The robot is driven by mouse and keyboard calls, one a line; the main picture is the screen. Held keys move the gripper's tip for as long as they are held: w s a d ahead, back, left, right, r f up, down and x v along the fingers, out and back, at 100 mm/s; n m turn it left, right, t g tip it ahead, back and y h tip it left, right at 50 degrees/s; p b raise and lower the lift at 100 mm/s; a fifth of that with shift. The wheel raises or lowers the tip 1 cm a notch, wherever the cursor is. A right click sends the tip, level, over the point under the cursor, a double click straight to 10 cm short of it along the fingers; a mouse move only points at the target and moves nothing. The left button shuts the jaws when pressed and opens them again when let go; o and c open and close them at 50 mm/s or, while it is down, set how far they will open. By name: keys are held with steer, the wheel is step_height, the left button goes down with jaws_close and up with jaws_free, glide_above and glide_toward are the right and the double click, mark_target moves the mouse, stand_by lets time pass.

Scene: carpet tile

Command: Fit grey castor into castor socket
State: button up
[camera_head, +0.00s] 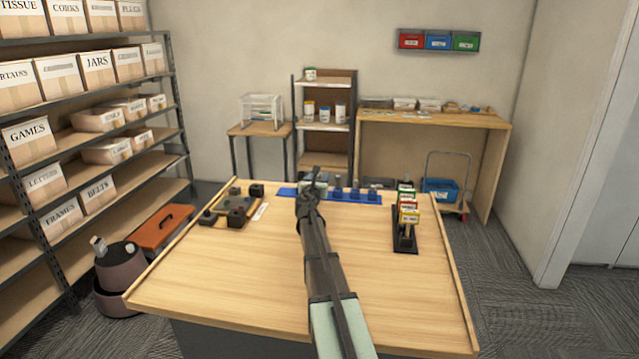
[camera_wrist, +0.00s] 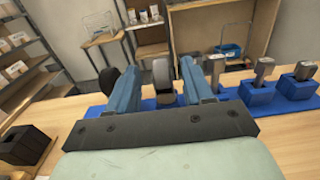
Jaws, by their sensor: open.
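My gripper (camera_wrist: 160,70) is open above the blue mat in the wrist view, with one blue finger on each side. A grey castor (camera_wrist: 162,74) with a dark wheel shows between the fingers, with a gap on either side. Its lower end is partly hidden by the gripper. In the head view my gripper (camera_head: 313,185) covers this spot at the far edge of the table. Dark blocks (camera_head: 237,217) stand on a board at the left; one shows in the wrist view (camera_wrist: 24,146). I cannot tell which one is the castor socket.
A black wheel (camera_wrist: 108,80) stands just outside the left finger. Blue holders (camera_wrist: 257,92) with upright parts stand in a row on the blue mat (camera_head: 368,198) to the right. A black rack (camera_head: 404,238) with coloured labels stands at the right. The near table (camera_head: 230,285) is clear.

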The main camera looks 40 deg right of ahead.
mark_target(319, 177)
steer(key=shift+f+x, duration=0.15)
steer(key=shift+x, duration=1.2)
steer(key=shift+f+x, duration=0.15)
steer(key=shift+x, duration=1.2)
steer(key=shift+c, duration=0.2)
jaws_close()
